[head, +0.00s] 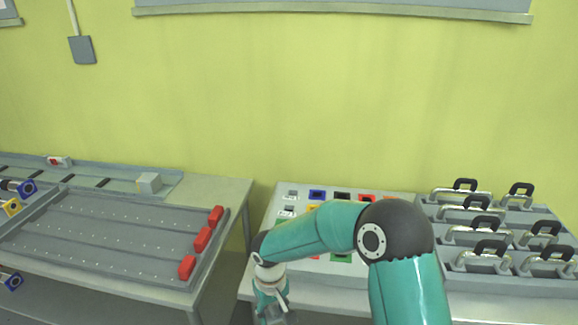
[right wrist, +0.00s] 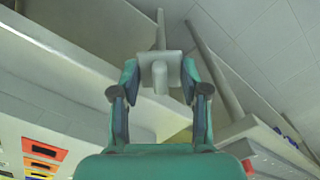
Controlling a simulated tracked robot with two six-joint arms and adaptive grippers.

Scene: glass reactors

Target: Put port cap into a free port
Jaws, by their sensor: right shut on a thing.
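My right gripper (right wrist: 160,72) is shut on a pale grey, block-shaped piece with a stem, which looks like the port cap (right wrist: 159,68). In the head view my right gripper (head: 274,314) hangs at the bottom edge, in front of the table with the coloured panel. The cap cannot be made out there. The light panel (head: 296,238) carries rows of grey, blue, black, red, orange and green rectangles, some with dark centres. My right arm hides much of it. I cannot tell which of these are free ports. My left gripper is not in view.
A grey tray (head: 447,268) with several black-topped metal handles stands right of the panel. On the left table, a grooved grey plate (head: 100,232) carries red blocks (head: 202,239). A small grey box (head: 148,183) sits behind it. A gap separates the two tables.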

